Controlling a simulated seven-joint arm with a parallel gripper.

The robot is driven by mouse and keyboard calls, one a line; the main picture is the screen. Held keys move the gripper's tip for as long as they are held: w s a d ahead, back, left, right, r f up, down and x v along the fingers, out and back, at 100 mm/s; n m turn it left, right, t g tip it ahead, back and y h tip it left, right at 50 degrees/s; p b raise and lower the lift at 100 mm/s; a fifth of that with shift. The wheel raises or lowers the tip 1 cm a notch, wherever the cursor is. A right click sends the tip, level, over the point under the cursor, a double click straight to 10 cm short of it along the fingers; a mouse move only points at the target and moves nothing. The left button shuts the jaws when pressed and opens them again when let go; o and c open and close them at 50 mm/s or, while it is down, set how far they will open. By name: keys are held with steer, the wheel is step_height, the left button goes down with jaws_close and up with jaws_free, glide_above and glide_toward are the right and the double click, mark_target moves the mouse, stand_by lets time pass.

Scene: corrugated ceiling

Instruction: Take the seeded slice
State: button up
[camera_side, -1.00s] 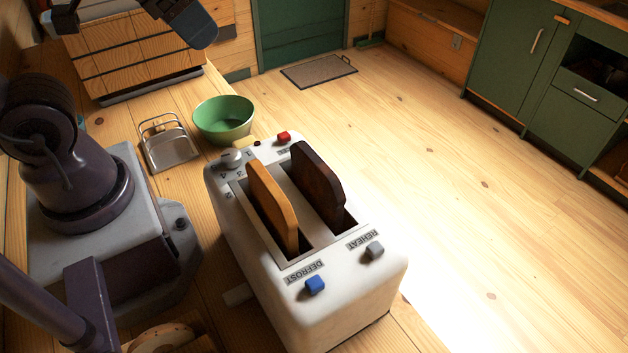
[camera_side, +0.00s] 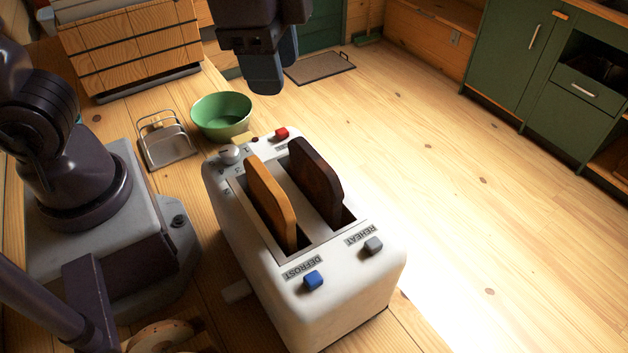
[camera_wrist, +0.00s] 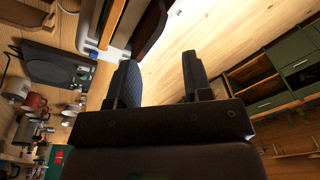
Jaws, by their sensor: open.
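A white toaster (camera_side: 345,305) stands on the wooden counter with two slices upright in its slots, their tops sticking out. The golden slice (camera_side: 270,203) is in the left slot and the dark brown slice (camera_side: 316,182) in the right slot. I cannot make out seeds on either. My gripper (camera_side: 266,82) is open and empty, above and beyond the toaster's far end, apart from both slices. In the wrist view its two fingers (camera_wrist: 161,78) are spread, with the dark slice (camera_wrist: 150,28) and the golden slice (camera_wrist: 112,22) at the top.
A green bowl (camera_side: 222,116) and a wire rack (camera_side: 166,141) stand behind the toaster on the left. A wooden bread box (camera_side: 130,50) is at the back left. Open floor lies right of the counter, with green cabinets (camera_side: 512,60) beyond.

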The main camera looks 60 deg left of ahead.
mark_target(312, 152)
steer(key=w+d+m+g, duration=0.1)
steer(key=w+d+m, duration=0.1)
steer(key=d+m, duration=0.4)
steer(key=f+m, duration=0.1)
steer(key=f, duration=0.1)
steer(key=a+f+m, duration=0.1)
steer(key=f, duration=0.4)
steer(key=shift+a+f+m, duration=0.2)
steer(key=shift+a+m, duration=0.1)
steer(key=shift+m, duration=0.1)
steer(key=shift+d+f, duration=0.15)
steer(key=shift+f, duration=1.2)
steer(key=shift+d+f, duration=0.1)
steer(key=shift+f, duration=1.25)
steer(key=shift+c, duration=0.4)
steer(key=c, duration=0.7)
